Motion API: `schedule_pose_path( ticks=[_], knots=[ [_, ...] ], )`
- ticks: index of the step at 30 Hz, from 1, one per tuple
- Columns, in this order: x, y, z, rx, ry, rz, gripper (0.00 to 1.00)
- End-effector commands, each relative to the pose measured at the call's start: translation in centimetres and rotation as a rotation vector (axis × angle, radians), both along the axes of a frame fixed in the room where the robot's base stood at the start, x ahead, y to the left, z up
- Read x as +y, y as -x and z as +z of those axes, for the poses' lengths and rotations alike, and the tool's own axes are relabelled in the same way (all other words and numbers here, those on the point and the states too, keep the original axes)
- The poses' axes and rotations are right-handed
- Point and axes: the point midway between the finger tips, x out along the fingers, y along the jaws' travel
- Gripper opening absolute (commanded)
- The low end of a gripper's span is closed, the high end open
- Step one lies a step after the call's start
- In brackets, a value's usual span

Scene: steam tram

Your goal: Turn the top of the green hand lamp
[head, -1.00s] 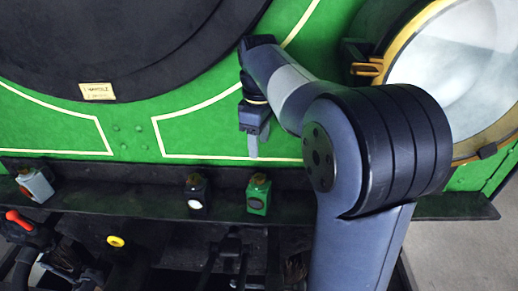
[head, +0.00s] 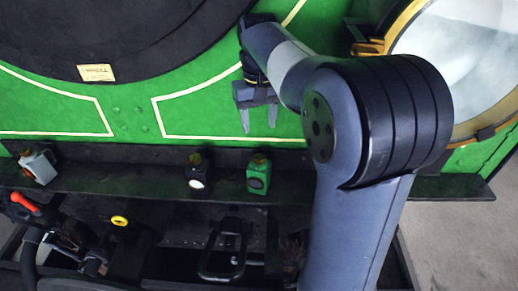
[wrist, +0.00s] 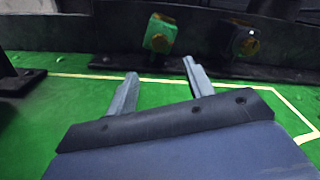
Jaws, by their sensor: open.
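The green hand lamp (head: 258,176) stands upright on the dark shelf, with a small brownish-gold top and a dark round lens on its front. It also shows in the wrist view (wrist: 160,35), where its top faces the camera. My gripper (head: 260,130) is open and empty, pointing down over the green panel. Its fingertips are a little above the lamp in the head view and apart from it. In the wrist view the two fingers (wrist: 160,68) lie either side of the lamp's line, short of it.
A black lamp with a white lens (head: 197,172) stands on the shelf (head: 110,178) to the left. A grey lamp (head: 38,165) is farther left. The shelf is clear right of the green lamp. A brass-rimmed round glass (head: 450,60) is at the upper right.

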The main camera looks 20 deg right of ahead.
Motion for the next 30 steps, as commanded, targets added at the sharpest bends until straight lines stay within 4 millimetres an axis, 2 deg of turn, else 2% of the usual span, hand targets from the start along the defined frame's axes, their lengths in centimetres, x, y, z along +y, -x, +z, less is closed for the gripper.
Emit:
schedule_pose_path(
  ticks=[6,13,20,23,30],
  knots=[
    [0.0,0.0,0.0,0.002,0.0,-0.352,0.5],
    [0.0,0.0,0.0,0.001,0.0,-0.628,0.5],
    [0.0,0.0,-0.5,0.002,0.0,-0.713,0.5],
    [0.0,0.1,-1.7,0.004,0.001,-0.713,0.5],
    [0.0,0.1,-6.2,0.005,0.002,-0.711,0.5]
  ],
)
